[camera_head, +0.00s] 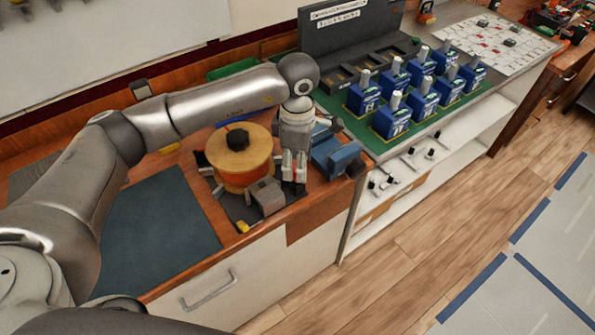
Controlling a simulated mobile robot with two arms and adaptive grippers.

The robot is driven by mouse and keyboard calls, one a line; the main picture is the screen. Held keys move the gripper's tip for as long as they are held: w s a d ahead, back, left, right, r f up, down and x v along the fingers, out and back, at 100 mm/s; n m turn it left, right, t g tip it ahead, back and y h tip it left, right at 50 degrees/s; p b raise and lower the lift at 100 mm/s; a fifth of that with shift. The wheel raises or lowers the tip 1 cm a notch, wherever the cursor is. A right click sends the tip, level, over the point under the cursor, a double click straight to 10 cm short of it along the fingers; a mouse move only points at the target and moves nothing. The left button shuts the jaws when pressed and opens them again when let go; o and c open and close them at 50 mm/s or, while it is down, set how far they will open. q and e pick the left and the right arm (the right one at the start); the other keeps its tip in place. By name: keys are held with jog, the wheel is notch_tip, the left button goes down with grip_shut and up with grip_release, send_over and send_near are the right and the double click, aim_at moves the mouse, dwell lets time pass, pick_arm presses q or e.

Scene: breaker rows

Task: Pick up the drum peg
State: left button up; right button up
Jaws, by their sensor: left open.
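A wooden cable drum (228,158) with orange winding lies on a dark mat on the wooden bench. A black knob-like peg (237,139) stands up at the centre of its top; I take it for the drum peg. My left gripper (294,178) points down just right of the drum, apart from the peg. Its fingers are open, with nothing visible between them. The arm comes in from the left and passes behind the drum. My right gripper is not in view.
A grey block (266,196) sits in front of the drum, close to the left gripper. A blue vise-like tool (334,157) stands to the right. Several blue breakers (391,118) stand in rows on a green mat farther right. A dark mat (160,235) at left is clear.

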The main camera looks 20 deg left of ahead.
pick_arm(q)
jog(key=shift+f+p, duration=0.3)
jog(key=shift+f, duration=1.1)
jog(key=shift+c, duration=0.5)
grip_shut()
jog(key=shift+r, duration=0.1)
